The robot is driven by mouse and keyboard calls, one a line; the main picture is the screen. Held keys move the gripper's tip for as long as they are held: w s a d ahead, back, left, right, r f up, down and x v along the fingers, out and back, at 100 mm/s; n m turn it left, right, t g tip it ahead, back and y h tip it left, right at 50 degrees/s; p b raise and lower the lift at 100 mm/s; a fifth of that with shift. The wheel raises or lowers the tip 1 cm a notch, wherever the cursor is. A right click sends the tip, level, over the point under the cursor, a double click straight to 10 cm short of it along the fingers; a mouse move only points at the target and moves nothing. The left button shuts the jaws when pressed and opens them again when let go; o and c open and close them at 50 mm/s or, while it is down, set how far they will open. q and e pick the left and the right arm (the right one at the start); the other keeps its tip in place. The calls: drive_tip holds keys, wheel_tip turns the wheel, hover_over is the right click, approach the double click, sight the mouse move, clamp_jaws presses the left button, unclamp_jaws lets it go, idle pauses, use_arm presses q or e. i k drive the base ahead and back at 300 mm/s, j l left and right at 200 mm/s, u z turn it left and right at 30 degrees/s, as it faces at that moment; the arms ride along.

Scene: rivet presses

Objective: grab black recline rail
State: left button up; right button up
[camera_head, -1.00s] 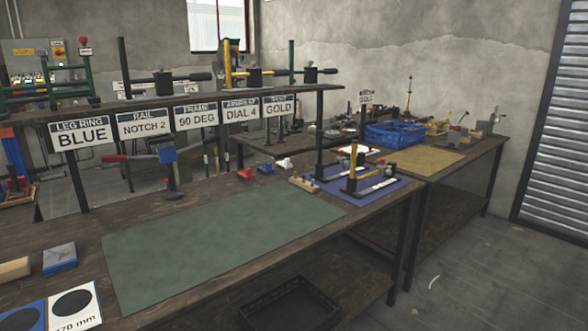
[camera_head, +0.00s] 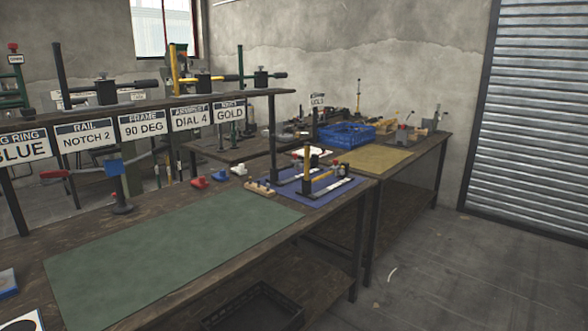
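Several lever assemblies stand on the upper shelf. One has a black upright (camera_head: 63,80) and a dark block with a black handle (camera_head: 107,92), and may be the black recline rail. Beside it is an assembly with a yellow upright (camera_head: 173,68), then one with a dark green upright (camera_head: 241,66). Black and white strip-like parts (camera_head: 330,190) lie on the blue mat (camera_head: 300,203) at the bench's far right end. I cannot tell for sure which part is the black recline rail. Neither of my grippers is in view.
The green mat (camera_head: 170,250) on the near bench is bare. Small red (camera_head: 198,182) and blue pieces and a wooden peg block (camera_head: 259,189) lie behind it. A blue crate (camera_head: 346,135) stands on the far bench. Open floor (camera_head: 480,270) lies to the right.

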sight(274, 179)
drive_tip(key=u, duration=1.25)
drive_tip(key=i+l, duration=0.1)
drive_tip(key=l, duration=0.35)
drive_tip(key=i+l+u, duration=0.1)
drive_tip(key=l, duration=0.4)
drive_tip(key=i+l+u, duration=0.15)
drive_tip(key=l+u, duration=0.15)
drive_tip(key=l, duration=0.6)
drive_tip(key=l+u, duration=0.35)
drive_tip(key=l, duration=0.55)
drive_tip(key=i, duration=0.05)
